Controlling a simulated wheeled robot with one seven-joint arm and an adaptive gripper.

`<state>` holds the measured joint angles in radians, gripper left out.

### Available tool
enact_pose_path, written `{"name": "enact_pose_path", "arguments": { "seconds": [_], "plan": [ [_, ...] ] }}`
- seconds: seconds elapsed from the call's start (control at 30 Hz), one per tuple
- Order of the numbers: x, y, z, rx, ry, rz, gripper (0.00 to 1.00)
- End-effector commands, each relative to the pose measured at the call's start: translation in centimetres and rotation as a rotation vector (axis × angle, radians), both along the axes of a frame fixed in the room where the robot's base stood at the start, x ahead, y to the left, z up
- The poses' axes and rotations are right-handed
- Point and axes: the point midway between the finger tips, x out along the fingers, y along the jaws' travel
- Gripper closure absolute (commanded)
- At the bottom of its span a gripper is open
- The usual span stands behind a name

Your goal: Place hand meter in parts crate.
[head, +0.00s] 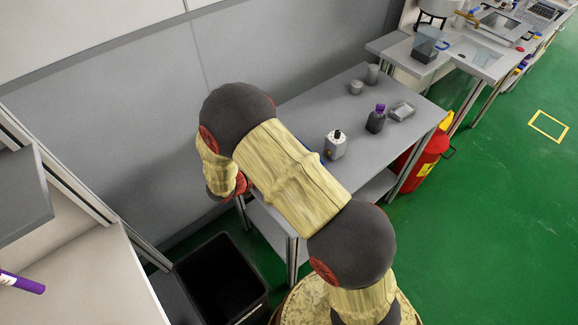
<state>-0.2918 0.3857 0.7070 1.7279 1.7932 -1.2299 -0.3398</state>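My arm crosses the middle of the head view and hides part of the grey table (375,150). My gripper is not visible; the arm's far end bends down out of sight behind its own links. I cannot pick out the hand meter or the parts crate with certainty. A thin blue edge (318,156) shows beside my arm on the table, but most of that thing is hidden.
Two small grey cylinders (356,87) (373,74) stand at the table's back. A black open bin (222,278) is on the floor, lower left. A red container (428,152) stands by the table's right end. Grey walls close off the back; green floor is clear at right.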

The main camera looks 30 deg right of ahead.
Motion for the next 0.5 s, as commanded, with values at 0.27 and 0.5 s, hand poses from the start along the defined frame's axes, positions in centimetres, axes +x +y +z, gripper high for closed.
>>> {"name": "enact_pose_path", "arguments": {
  "seconds": [0.27, 0.5],
  "plan": [
    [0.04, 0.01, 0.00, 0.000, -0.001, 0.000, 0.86],
    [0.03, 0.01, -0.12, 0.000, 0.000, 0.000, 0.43]
  ]
}}
